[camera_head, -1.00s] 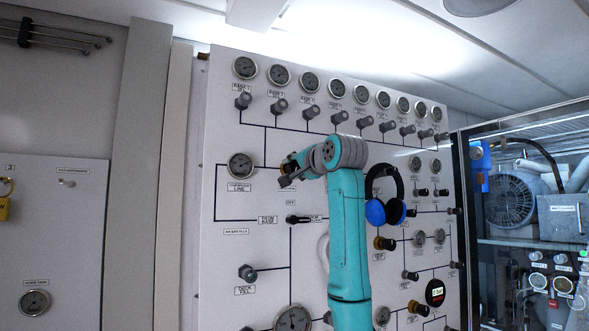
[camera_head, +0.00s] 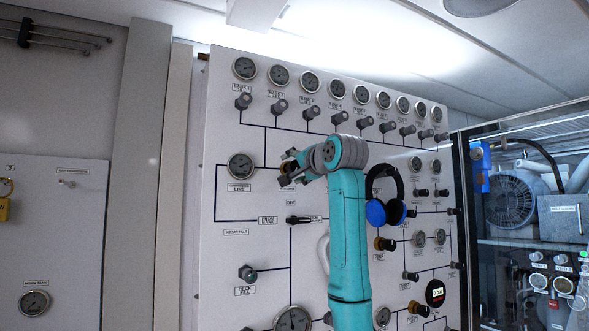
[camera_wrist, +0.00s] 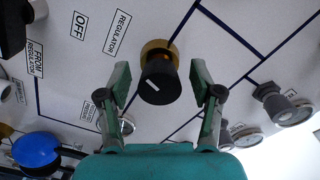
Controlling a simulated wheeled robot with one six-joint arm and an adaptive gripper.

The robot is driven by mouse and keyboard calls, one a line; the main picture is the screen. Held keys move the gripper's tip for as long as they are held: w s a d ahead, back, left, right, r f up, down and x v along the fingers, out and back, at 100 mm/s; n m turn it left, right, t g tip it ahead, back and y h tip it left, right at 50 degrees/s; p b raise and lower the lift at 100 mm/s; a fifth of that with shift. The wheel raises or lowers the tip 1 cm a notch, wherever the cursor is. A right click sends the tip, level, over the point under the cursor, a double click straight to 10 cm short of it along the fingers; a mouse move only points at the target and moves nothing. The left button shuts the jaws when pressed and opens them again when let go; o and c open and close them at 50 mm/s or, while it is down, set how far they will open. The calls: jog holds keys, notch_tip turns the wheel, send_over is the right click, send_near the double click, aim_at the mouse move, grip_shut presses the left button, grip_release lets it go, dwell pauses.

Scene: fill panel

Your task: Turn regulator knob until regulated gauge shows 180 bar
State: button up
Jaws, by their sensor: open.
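The regulator knob (camera_wrist: 158,85) is black with a white mark and a brass collar, on the white panel beside a label reading REGULATOR. In the wrist view my gripper (camera_wrist: 160,80) is open, one finger on each side of the knob, with a visible gap on both sides. In the head view my gripper (camera_head: 287,168) is at the panel and mostly hides the knob. A round gauge (camera_head: 240,166) labelled with the word LINE is just left of my gripper; its needle is too small to read. I cannot tell which gauge is the regulated one.
A row of gauges (camera_head: 310,82) with grey knobs below runs along the panel top. Blue and black headphones (camera_head: 376,211) hang right of my arm. A black lever (camera_head: 298,219) sits below my gripper. A large gauge (camera_head: 293,320) is at the bottom.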

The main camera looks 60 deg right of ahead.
jog(key=v, duration=1.2)
jog(key=shift+a, duration=0.1)
dwell(2.8)
